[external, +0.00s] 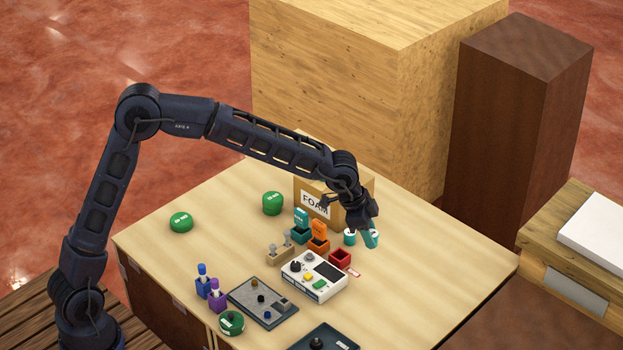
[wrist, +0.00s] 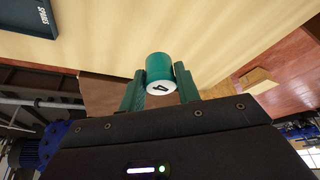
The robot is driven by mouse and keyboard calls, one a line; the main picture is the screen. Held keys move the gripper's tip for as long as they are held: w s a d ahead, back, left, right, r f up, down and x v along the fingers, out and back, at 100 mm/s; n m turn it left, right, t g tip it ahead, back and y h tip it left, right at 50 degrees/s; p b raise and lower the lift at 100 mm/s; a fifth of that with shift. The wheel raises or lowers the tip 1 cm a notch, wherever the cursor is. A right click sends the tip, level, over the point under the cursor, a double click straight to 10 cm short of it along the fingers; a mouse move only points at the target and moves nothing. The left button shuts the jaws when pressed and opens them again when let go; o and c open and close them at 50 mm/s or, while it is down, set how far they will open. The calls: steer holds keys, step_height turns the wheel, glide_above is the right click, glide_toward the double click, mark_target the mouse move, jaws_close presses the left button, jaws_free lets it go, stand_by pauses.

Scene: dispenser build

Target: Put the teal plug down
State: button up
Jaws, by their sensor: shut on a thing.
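The teal plug (wrist: 160,70) is a short teal cylinder with a white end face marked with a dark 4. In the wrist view it sits between the two dark green fingers of my gripper (wrist: 160,88), which is shut on it. In the external view my gripper (external: 365,232) is low over the right part of the table, right of the red holder. Small teal shapes with pale ends show at its tip; I cannot clearly tell plug from fingers there. Whether the plug touches the table is unclear.
The white device (external: 314,275), red holder (external: 340,259), orange block (external: 319,235) and FOAM box (external: 314,205) stand close left of my gripper. Green round pieces (external: 181,222) lie farther left. The table (external: 440,260) is bare to the right, up to its edge.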

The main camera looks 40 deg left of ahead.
mark_target(375, 233)
step_height(375, 233, up, 3)
steer(key=shift+r, duration=0.2)
steer(key=w+a+r+n+y, duration=0.15)
steer(key=w+a+r, duration=0.25)
steer(key=w+a, duration=0.5)
steer(key=w+a+r+n+t, duration=0.1)
steer(key=w+a+r+n, duration=0.3)
steer(key=a, duration=0.8)
steer(key=w+a+r+n, duration=0.1)
steer(key=w+a+r, duration=0.3)
steer(key=w+a, duration=0.55)
steer(key=shift+m, duration=0.25)
steer(key=f, duration=0.6)
steer(key=s+f, duration=0.1)
steer(key=f, duration=0.5)
steer(key=s+a+f, duration=0.1)
steer(key=f, duration=0.6)
steer(key=shift+a+f, duration=0.1)
steer(key=shift+f, duration=0.15)
steer(key=o, duration=0.7)
